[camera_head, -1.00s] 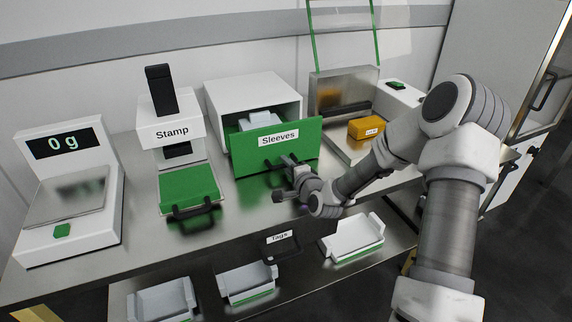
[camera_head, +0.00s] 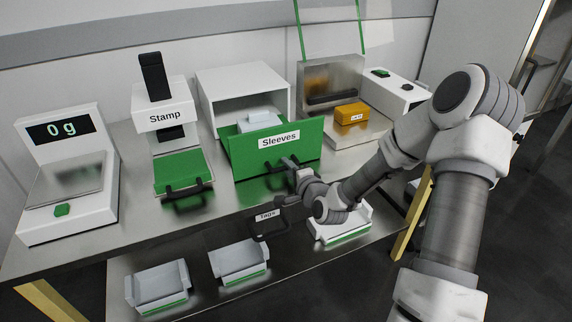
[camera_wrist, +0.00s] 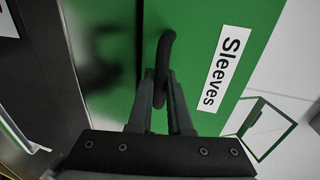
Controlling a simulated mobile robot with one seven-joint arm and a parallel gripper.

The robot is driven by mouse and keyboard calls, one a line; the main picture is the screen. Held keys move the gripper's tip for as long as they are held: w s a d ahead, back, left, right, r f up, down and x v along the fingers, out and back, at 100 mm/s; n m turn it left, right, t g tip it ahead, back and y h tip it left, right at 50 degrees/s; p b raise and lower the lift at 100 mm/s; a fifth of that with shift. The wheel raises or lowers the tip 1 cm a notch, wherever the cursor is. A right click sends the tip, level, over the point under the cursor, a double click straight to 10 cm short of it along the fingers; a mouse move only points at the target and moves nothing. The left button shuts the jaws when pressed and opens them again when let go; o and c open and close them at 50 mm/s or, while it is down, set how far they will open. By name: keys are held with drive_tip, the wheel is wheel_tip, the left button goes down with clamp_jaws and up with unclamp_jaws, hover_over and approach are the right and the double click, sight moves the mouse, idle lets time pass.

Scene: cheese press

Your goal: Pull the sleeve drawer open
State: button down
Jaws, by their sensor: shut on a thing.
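The sleeve drawer (camera_head: 240,152) has a green front labelled "Sleeves" and stands pulled well out of its white housing (camera_head: 244,80). A white stack (camera_head: 260,118) shows inside it. Its dark handle (camera_wrist: 165,62) is on the green front. My gripper (camera_head: 290,166) is at the front of the drawer, with its fingers shut on the handle. In the wrist view my gripper (camera_wrist: 161,92) has one finger on each side of the handle, and the "Sleeves" label (camera_wrist: 221,68) is to the right.
Left of the drawer are the green-trayed stamp (camera_head: 184,170) and a scale (camera_head: 66,180) reading 0 g. Right of it an orange block (camera_head: 350,113) lies on a metal machine. A "Tags" holder (camera_head: 268,226) and white trays (camera_head: 160,284) are below the tabletop.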

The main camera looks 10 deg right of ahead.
drive_tip(key=shift+s+d, duration=0.1)
drive_tip(key=shift+s, duration=0.2)
drive_tip(key=c, duration=0.8)
unclamp_jaws()
drive_tip(key=shift+c, duration=0.2)
drive_tip(key=p+v, duration=0.6)
drive_tip(key=v, duration=0.6)
drive_tip(key=shift+r, duration=0.45)
drive_tip(key=shift+f+p+v, duration=0.15)
drive_tip(key=shift+p+v, duration=1.15)
drive_tip(key=shift+p, duration=0.55)
drive_tip(key=shift+f+p+v, duration=0.2)
drive_tip(key=shift+p+v, duration=1.1)
drive_tip(key=shift+p, duration=0.55)
